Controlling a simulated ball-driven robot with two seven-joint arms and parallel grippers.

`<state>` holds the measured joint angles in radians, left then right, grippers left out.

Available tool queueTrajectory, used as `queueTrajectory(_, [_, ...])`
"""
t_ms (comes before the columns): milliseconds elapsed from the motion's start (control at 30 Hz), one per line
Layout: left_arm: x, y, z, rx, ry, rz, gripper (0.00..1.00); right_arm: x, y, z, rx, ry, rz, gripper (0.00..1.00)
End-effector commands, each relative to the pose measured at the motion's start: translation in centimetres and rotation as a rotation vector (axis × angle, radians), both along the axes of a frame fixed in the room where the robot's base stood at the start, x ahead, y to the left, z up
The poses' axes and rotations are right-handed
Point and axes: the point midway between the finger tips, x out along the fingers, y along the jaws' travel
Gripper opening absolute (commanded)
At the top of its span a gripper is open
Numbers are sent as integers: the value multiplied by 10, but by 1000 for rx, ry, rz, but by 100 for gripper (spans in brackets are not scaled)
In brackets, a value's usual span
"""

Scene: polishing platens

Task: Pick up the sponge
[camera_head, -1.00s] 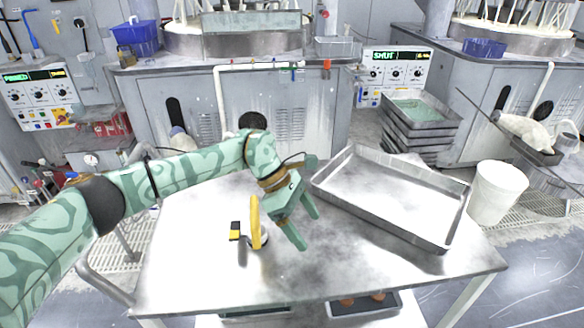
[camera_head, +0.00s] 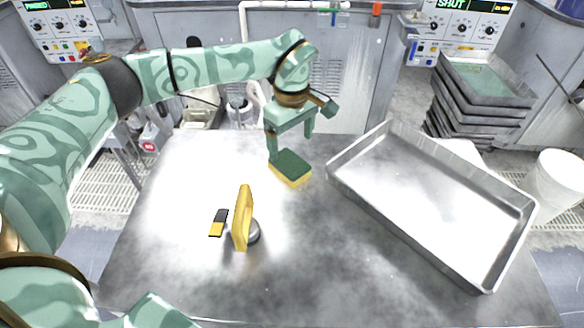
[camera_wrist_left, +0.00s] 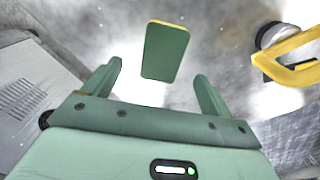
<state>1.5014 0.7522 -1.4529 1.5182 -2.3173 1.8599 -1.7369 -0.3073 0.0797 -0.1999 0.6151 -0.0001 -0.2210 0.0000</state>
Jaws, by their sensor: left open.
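The sponge (camera_head: 290,168), a block with a dark green top and yellow underside, lies flat on the metal table (camera_head: 300,270). My left gripper (camera_head: 291,146) is open and points down just above and behind the sponge; one finger comes close to its left edge in the head view. In the left wrist view the green face of the sponge (camera_wrist_left: 165,52) shows ahead of and between the two open fingers (camera_wrist_left: 158,72), with nothing held. I cannot tell whether a finger touches it. My right gripper does not show.
A yellow-handled tool with a round grey base (camera_head: 243,220) stands near the sponge, and a small black-and-yellow item (camera_head: 218,222) lies beside it. A large empty metal tray (camera_head: 345,178) covers the table's right side. The table's front is clear.

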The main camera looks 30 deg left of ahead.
Motion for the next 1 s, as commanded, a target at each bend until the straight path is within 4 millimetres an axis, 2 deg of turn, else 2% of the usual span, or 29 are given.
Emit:
queueTrajectory(33, [0,0,-12,-1,3,0,85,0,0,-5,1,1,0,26])
queueTrajectory(333, [-1,-1,-34,-2,1,0,85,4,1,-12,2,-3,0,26])
queueTrajectory(567, [-5,-2,-72,-2,3,1,85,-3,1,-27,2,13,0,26])
queueTrajectory(800, [-4,-1,-73,-1,-3,0,85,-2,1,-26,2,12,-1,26])
queueTrajectory(833, [-4,-1,-73,-1,-3,0,79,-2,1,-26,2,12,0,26])
queueTrajectory(900, [-4,-1,-73,-1,-3,0,60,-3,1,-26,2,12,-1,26])
queueTrajectory(1000, [-4,-1,-73,-2,-2,0,37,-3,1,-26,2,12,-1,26])
